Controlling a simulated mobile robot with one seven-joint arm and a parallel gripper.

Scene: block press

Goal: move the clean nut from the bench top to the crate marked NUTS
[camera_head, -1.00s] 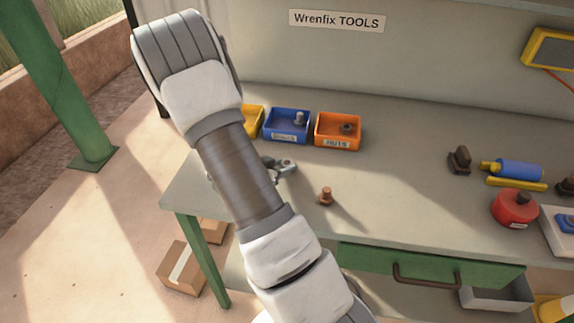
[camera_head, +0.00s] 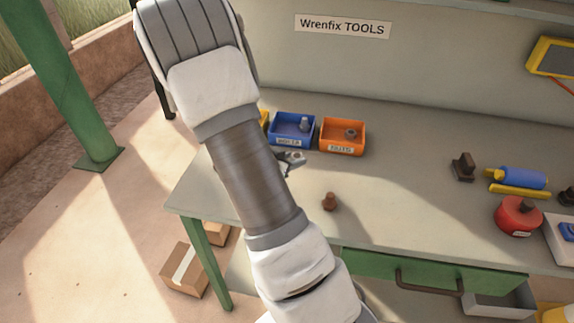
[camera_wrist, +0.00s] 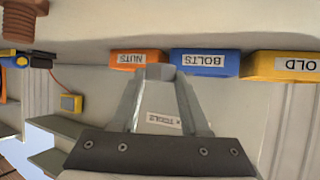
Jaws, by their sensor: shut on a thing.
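My gripper (camera_wrist: 162,78) is shut on a small grey piece, the clean nut (camera_wrist: 160,72), which shows between the fingertips in the wrist view. In the head view the gripper (camera_head: 292,160) is partly hidden behind my arm, in front of the blue and orange crates; the nut cannot be made out there. The orange crate marked NUTS (camera_head: 342,150) stands at the back of the bench top (camera_head: 410,190) with a dark nut (camera_head: 351,133) inside. It also shows in the wrist view (camera_wrist: 150,57), its label upside down.
The blue BOLTS crate (camera_head: 280,140) with a grey bolt in it stands left of the orange crate. A yellow crate marked OLD (camera_wrist: 285,66) is beyond it. A rusty bolt (camera_head: 329,202) stands on the bench.

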